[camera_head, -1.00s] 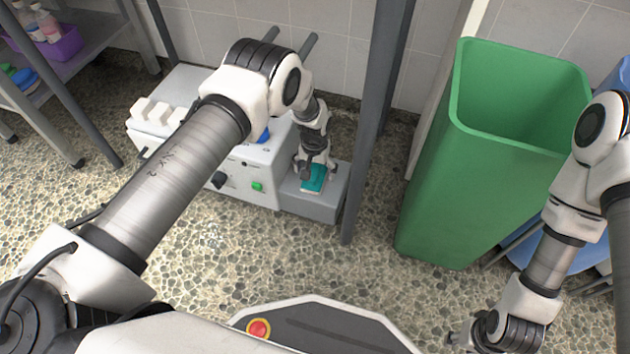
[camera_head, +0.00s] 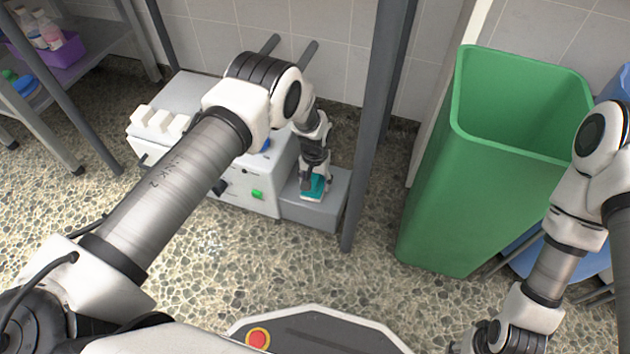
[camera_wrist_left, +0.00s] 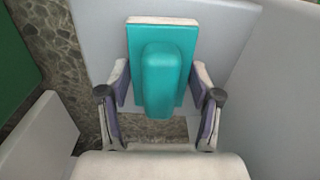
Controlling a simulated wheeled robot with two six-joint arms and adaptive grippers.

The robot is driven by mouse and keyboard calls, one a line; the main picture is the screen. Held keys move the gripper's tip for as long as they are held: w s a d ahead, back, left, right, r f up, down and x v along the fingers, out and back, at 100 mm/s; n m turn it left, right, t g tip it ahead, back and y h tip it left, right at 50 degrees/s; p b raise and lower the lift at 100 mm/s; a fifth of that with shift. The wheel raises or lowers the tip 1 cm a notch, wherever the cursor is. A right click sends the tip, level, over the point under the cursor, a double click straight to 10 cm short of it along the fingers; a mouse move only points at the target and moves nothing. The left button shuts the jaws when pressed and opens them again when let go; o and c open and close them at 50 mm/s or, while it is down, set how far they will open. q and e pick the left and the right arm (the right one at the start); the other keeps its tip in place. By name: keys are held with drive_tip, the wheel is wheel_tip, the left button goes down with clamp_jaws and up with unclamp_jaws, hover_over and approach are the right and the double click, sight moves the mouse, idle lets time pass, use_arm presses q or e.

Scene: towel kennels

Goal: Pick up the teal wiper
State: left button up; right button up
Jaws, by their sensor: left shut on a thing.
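The teal wiper (camera_head: 312,187) is over the grey ledge at the right side of the white machine. It has a flat teal plate with a raised grip and a pale edge. In the left wrist view the wiper (camera_wrist_left: 160,70) is between the fingers. My left gripper (camera_head: 313,177) is shut on it, with one finger at each side of the raised grip; it also shows in the left wrist view (camera_wrist_left: 160,105). I cannot tell whether the wiper touches the ledge. My right gripper (camera_head: 462,347) is at the bottom edge, mostly cut off, its opening unclear.
The grey ledge (camera_head: 318,215) joins the white machine (camera_head: 235,180) with a green button. A grey post (camera_head: 375,130) stands just right of it. A tall green bin (camera_head: 470,200) is further right. A shelf (camera_head: 60,110) stands at left. The stone floor in front is clear.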

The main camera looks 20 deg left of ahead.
sight(315, 180)
use_arm(q)
drive_tip(key=r+p, duration=0.2)
drive_tip(key=r, duration=0.1)
drive_tip(key=shift+s+d+r, duration=0.15)
drive_tip(key=shift+s+r, duration=0.1)
drive_tip(key=shift+s, duration=0.15)
drive_tip(key=s+d+p, duration=0.2)
drive_tip(key=s+p, duration=0.2)
drive_tip(key=s, duration=0.3)
drive_tip(key=s+d+r+p, duration=0.1)
drive_tip(key=s+d+p, duration=0.1)
drive_tip(key=s+p, duration=0.2)
drive_tip(key=s, duration=0.3)
drive_tip(key=shift+s+d+p, duration=0.25)
drive_tip(key=shift+d+p, duration=0.05)
drive_tip(key=shift+p, duration=0.05)
drive_tip(key=shift+o, duration=0.9)
drive_tip(key=shift+c, duration=0.2)
